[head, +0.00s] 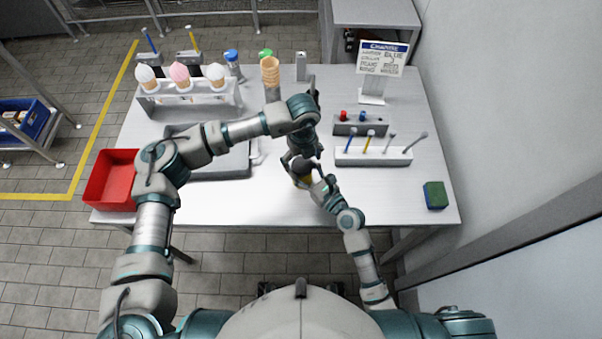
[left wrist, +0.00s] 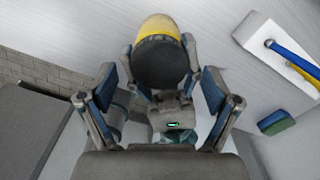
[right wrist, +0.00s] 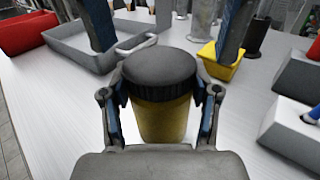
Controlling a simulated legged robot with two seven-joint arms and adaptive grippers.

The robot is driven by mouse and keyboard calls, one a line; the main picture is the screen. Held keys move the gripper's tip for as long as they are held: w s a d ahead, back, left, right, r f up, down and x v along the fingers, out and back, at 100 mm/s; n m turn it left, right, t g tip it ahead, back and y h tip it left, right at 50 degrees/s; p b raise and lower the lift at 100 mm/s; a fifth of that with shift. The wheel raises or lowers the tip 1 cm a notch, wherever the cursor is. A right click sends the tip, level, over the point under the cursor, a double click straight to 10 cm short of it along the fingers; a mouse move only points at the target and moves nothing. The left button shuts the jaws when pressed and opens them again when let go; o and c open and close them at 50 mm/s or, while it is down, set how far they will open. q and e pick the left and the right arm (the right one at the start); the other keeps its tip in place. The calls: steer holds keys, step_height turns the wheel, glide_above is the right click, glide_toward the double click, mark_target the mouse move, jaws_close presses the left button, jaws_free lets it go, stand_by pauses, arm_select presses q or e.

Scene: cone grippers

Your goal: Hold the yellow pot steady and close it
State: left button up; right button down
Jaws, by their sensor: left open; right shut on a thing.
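The yellow pot (right wrist: 163,122) stands upright on the table, with a dark ribbed lid (right wrist: 160,72) on its top; how tight the lid sits I cannot tell. The pot is small and partly hidden by my arms in the head view (head: 304,180). My right gripper (head: 318,183) is shut on the pot's sides, one finger on each side. My left gripper (head: 303,151) is open above the pot. In the left wrist view its fingers stand wide apart, with the lid (left wrist: 160,62) beyond them and nothing between the pads.
A grey tray (head: 205,175) and a red bin (head: 110,180) lie to the left. A tool rack (head: 373,158) and a blue-green sponge (head: 436,195) are to the right. A cone stand (head: 190,97) and a sign (head: 383,58) stand behind. The front table strip is clear.

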arm_select(q)
step_height(320, 180, up, 4)
steer(key=shift+f, duration=0.25)
steer(key=shift+o, duration=0.3)
steer(key=shift+o, duration=0.8)
arm_select(e)
steer(key=shift+c, duration=1)
jaws_free()
arm_select(q)
step_height(320, 180, up, 12)
